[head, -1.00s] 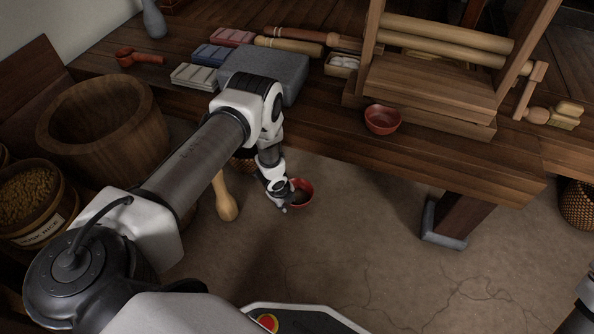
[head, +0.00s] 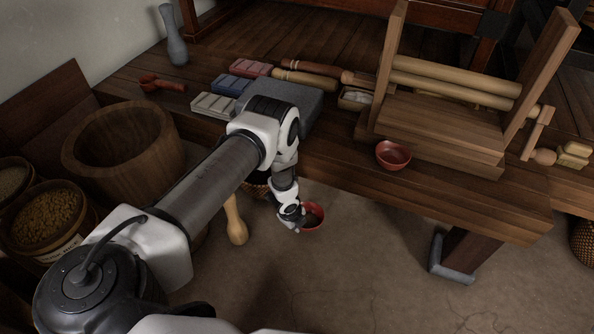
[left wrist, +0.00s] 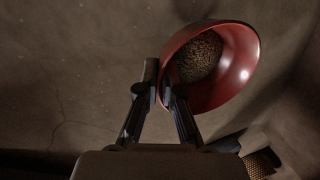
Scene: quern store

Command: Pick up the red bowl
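A red bowl (head: 313,217) is at my left gripper (head: 300,226) in the head view, in front of the table and seen against the floor. In the left wrist view the fingers (left wrist: 159,82) are close together with the wall of the red bowl (left wrist: 243,60) between them. Brown grains lie inside this bowl. The arm partly hides it in the head view. A second red bowl (head: 393,155) stands on the table near its front edge, apart from the gripper, and looks empty. My right gripper is out of view.
The wooden table (head: 420,196) holds a wooden roller frame (head: 440,117), a grey stone block (head: 290,97), coloured trays and rolling pins. A wooden tub (head: 125,145) and a grain bucket (head: 45,215) stand at left. A pestle (head: 236,222) is beside the arm.

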